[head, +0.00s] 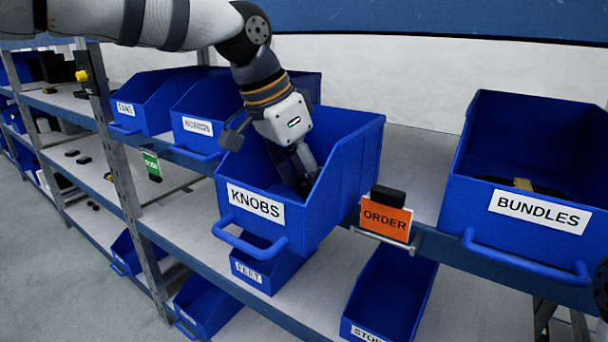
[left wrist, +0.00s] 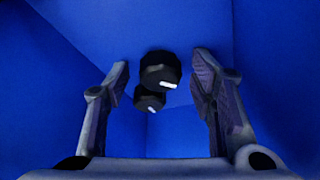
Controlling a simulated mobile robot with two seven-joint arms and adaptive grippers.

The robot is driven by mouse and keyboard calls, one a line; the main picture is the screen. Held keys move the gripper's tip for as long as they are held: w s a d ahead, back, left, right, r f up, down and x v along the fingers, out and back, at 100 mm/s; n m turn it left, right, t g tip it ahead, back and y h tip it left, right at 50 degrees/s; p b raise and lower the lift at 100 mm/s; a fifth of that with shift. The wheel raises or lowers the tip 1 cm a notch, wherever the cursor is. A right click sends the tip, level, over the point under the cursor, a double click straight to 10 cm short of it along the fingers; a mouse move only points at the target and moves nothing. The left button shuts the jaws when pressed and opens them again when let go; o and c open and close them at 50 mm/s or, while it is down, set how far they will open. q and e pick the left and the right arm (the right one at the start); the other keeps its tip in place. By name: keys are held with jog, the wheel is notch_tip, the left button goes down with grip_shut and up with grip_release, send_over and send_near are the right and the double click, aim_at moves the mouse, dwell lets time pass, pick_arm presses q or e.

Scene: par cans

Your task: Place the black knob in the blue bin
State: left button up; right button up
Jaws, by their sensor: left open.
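My left gripper (head: 303,184) reaches down into the blue bin (head: 322,205) labelled KNOBS on the upper shelf. In the left wrist view its fingers (left wrist: 161,62) are open and apart. Two black knobs (left wrist: 160,72), each with a white mark, show between and beyond the fingertips, close together. The lower knob (left wrist: 149,98) is partly overlapped by the other. Blue bin walls surround them. I cannot tell whether a finger touches a knob. In the head view the knobs are not clearly distinguishable from the dark fingertips.
A blue BUNDLES bin (head: 470,200) stands to the right, past an orange ORDER sign (head: 387,218). Two labelled blue bins (head: 150,90) stand to the left. More blue bins (head: 395,290) sit on the shelf below. A blue shelf beam (head: 450,18) runs overhead.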

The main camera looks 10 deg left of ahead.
pick_arm(q)
jog(key=v, duration=1.2)
jog(key=shift+r, duration=0.2)
jog(key=shift+d, duration=0.1)
